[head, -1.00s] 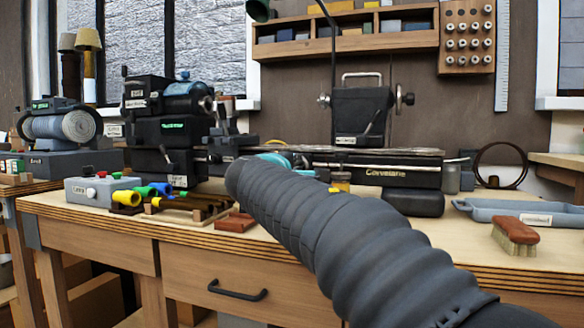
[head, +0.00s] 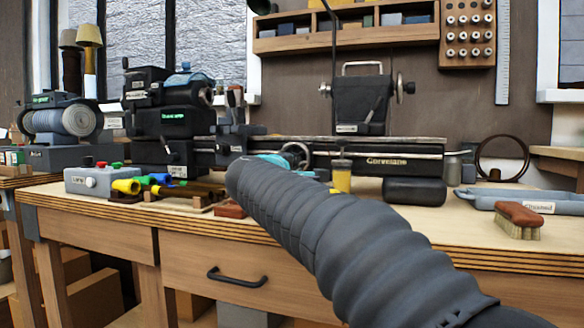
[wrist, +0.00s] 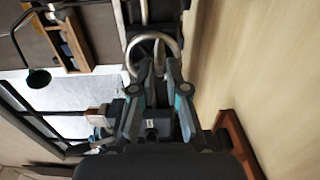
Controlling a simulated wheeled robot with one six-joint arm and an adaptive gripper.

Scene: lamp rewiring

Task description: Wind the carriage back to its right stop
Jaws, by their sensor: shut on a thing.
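The lathe (head: 400,160) stands along the back of the bench. Its carriage (head: 238,135) sits toward the left end of the bed, close to the headstock (head: 172,125). A round metal handwheel (head: 297,153) shows at the front of the lathe, and its ring also shows in the wrist view (wrist: 133,57). My gripper (wrist: 158,68), with teal and black fingers, is shut at the handwheel, its tips on the wheel's near part. The exact grip point is small and partly hidden by the fingers. In the head view my dark arm sleeve hides most of the gripper.
The tailstock (head: 362,105) stands on the bed to the right. A grey box with buttons (head: 95,179) and coloured parts lie at the left. A brush (head: 518,216) and blue-grey tray (head: 475,199) lie at the right. A yellow container (head: 342,181) stands near the wheel.

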